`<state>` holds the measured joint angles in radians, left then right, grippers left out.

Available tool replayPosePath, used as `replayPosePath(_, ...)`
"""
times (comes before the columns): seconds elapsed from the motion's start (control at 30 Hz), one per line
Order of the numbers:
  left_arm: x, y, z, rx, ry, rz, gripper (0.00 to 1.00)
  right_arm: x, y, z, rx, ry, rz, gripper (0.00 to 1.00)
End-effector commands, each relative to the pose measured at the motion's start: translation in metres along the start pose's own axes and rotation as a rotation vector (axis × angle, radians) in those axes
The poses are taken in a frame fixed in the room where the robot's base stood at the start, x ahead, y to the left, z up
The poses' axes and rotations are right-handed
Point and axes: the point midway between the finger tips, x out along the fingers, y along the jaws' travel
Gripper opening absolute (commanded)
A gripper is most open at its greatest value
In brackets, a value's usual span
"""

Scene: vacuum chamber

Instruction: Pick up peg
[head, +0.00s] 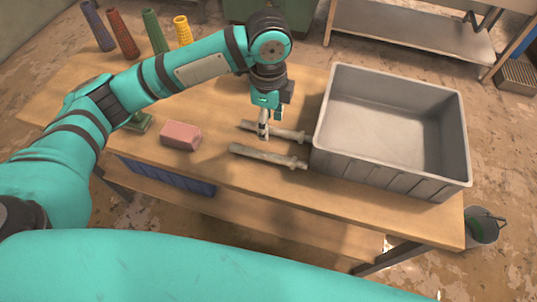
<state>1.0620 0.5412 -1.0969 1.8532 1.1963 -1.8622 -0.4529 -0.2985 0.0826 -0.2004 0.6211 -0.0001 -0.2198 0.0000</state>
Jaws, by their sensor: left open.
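Two pale grey, rod-shaped pegs lie on the wooden table left of the grey bin. The farther peg (290,135) is partly hidden behind my left gripper; the nearer peg (268,156) lies in full view, closer to the table's front edge. My left gripper (264,134) points down with its fingertips at the farther peg, overlapping its middle in the picture. It is open, and I cannot tell whether its fingers touch the peg. My right gripper is not in view.
The large grey bin (322,150) stands close to the right ends of the pegs and looks empty. A pink block (180,136) lies to the left. Several coloured cones, including a yellow one (182,30), stand at the back left. A bucket (484,228) is on the floor at right.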

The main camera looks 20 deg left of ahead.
Motion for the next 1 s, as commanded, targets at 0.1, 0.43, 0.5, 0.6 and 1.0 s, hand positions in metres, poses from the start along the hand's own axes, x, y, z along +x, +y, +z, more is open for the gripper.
replayPosePath(0.1, 0.027, 0.001, 0.000, -0.002, -0.001, 0.004, 0.50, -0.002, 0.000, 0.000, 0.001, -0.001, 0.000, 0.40)
replayPosePath(0.43, 0.075, 0.000, -0.001, -0.001, 0.001, -0.002, 0.50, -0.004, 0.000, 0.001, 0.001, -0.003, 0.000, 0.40)
replayPosePath(0.5, 0.078, 0.000, -0.001, 0.000, 0.001, -0.002, 0.50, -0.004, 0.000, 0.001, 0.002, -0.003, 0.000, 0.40)
replayPosePath(0.6, 0.087, 0.003, -0.001, 0.000, 0.001, 0.001, 0.50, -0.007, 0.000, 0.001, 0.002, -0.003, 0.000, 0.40)
replayPosePath(1.0, 0.129, 0.007, -0.002, -0.001, 0.001, -0.003, 0.50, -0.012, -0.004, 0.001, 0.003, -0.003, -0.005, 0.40)
